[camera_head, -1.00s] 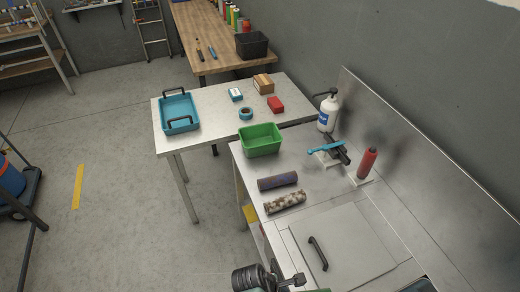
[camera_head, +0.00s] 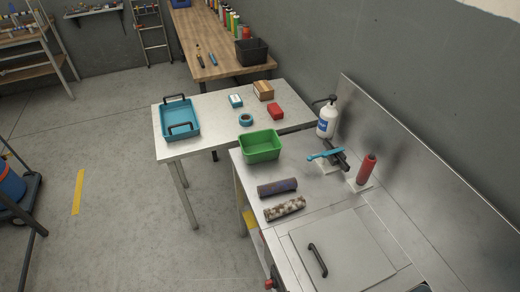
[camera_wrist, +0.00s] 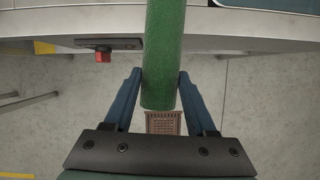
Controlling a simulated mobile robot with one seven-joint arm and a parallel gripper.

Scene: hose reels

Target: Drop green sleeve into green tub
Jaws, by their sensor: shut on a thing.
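The green sleeve (camera_wrist: 164,55) is a long green cylinder in the wrist view, held between the two blue fingers of my gripper (camera_wrist: 160,88). Its near end sits between the fingertips and its far end runs out of the top of the picture. My gripper and the sleeve do not show in the head view. The green tub (camera_head: 263,154) is an open, empty-looking box on the far left end of the steel counter in the head view. It is not visible in the wrist view.
A blue-handled clamp (camera_head: 326,155), red cylinder (camera_head: 366,169) and white bottle (camera_head: 327,120) stand to the right. In the wrist view, a brown grid (camera_wrist: 165,123) lies below the sleeve.

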